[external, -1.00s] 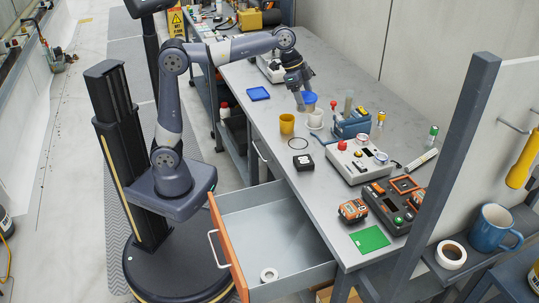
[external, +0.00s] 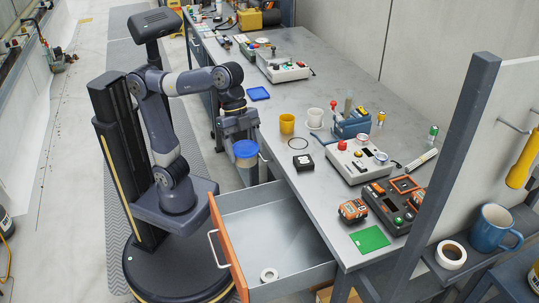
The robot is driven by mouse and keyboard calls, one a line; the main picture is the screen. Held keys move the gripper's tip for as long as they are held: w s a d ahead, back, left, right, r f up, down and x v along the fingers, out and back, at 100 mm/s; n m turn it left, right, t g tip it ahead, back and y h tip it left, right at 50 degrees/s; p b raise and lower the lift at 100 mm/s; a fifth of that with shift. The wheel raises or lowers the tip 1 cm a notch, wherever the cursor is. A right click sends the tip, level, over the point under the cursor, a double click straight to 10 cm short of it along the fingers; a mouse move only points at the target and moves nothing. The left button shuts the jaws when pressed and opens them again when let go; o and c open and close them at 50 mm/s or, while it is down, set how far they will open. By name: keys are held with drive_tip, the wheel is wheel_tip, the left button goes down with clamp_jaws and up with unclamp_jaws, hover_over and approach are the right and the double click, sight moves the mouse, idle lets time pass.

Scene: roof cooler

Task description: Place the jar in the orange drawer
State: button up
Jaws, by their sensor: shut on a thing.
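The jar (external: 246,150) has a blue lid and a pale body. My gripper (external: 240,141) is shut on it and holds it in the air beside the bench's left edge, lid up and roughly upright. The fingers partly cover its sides. The orange drawer (external: 227,247) is pulled out from the bench, with an orange front, a pale handle and a grey inside. The jar is above and beyond the drawer's far side in the picture, not over its middle. A white tape roll (external: 269,274) lies in the drawer near the front.
A blue tray (external: 259,93) lies farther back. Most of the drawer floor is bare.

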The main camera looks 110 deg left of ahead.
drive_tip(key=shift+f+b, duration=1.7)
drive_tip(key=shift+f, duration=12.4)
drive_tip(key=shift+f, duration=0.2)
drive_tip(key=o, duration=1.2)
drive_tip(key=shift+r, duration=0.1)
drive_tip(key=shift+r, duration=0.35)
drive_tip(key=p+v, duration=0.3)
drive_tip(key=v, duration=0.8)
drive_tip(key=shift+s+a+r+p, duration=0.2)
drive_tip(key=shift+p, duration=0.1)
